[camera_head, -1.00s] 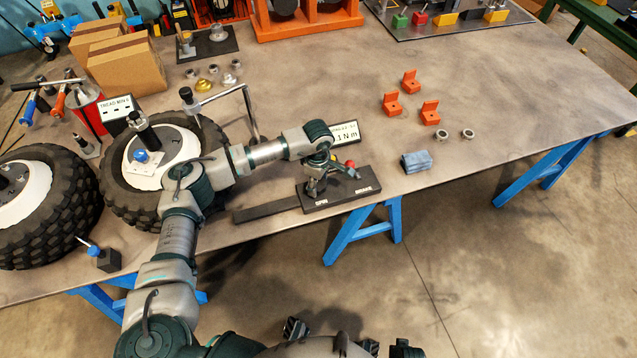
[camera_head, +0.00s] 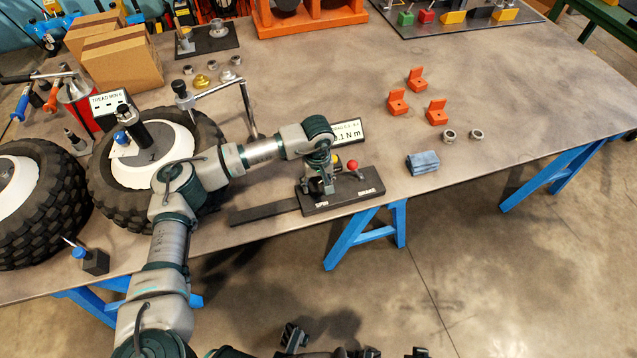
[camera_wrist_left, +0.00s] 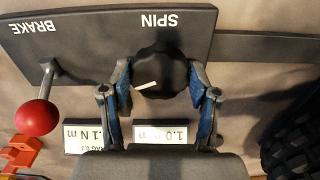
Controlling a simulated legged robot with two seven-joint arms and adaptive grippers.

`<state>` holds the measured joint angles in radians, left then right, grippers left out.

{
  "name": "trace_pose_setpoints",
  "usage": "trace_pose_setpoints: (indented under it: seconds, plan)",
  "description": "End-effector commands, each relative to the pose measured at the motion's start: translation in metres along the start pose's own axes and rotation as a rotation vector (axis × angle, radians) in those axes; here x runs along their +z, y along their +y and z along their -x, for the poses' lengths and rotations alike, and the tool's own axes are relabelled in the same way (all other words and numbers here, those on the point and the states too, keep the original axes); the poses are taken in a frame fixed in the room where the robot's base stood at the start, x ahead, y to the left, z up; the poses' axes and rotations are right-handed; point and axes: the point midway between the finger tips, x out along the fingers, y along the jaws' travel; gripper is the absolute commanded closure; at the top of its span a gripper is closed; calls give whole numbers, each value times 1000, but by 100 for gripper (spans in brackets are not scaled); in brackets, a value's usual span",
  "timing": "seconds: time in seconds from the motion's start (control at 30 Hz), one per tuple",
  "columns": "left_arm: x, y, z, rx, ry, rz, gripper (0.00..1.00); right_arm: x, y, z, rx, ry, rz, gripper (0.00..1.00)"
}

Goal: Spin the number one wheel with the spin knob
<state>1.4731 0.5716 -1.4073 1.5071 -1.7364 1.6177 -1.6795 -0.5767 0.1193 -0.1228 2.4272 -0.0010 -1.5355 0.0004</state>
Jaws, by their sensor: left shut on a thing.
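The spin knob (camera_wrist_left: 165,72) is black and round with a white pointer line, on the dark panel (camera_wrist_left: 95,28) under the word SPIN. My left gripper (camera_wrist_left: 160,90) is shut on it, one blue-padded finger on each side. In the head view my left gripper (camera_head: 320,188) is over the SPIN end of the panel and mostly hides the knob. The nearer-to-centre wheel (camera_head: 100,187), with a white hub and black post, stands on the table's left part. Another wheel (camera_head: 60,225) is at its left.
The red-balled brake lever (camera_head: 352,165) stands beside the knob. Readout displays (camera_head: 350,132) are behind the panel. A bent metal rod (camera_head: 247,108) stands behind my arm.

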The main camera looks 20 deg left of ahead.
Motion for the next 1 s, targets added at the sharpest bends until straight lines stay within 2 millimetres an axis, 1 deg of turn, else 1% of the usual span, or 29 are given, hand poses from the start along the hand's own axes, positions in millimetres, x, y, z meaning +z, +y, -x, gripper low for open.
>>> trace_pose_setpoints:
  seconds: [0.03, 0.23, 0.73, 0.77, 0.8, 0.83, 0.87, 1.0]
  plan:
    - [-4, 1, 3, 8, 10, -13, 74, 0, 0, 3, 0, 1, 0, 100]
    - [-4, 1, 4, 8, 11, -65, 74, 1, 0, 12, 1, 2, -1, 100]
    - [-4, 1, 5, 9, 12, -82, 74, -3, 0, 12, 0, 13, 0, 100]
    - [-4, 1, 5, 9, 12, -81, 34, -2, 0, 12, 0, 13, 0, 100]
    - [-3, 1, 5, 8, 11, -82, 24, -2, 0, 12, 0, 13, 0, 100]
    - [-3, 1, 4, 7, 10, -82, 17, -2, 0, 12, 0, 13, 0, 100]
    - [-3, 1, 4, 7, 9, -82, 14, -2, 0, 12, 0, 13, 0, 100]
    - [-2, 0, 2, 4, 6, -83, 14, -2, 0, 11, 0, 13, 0, 100]
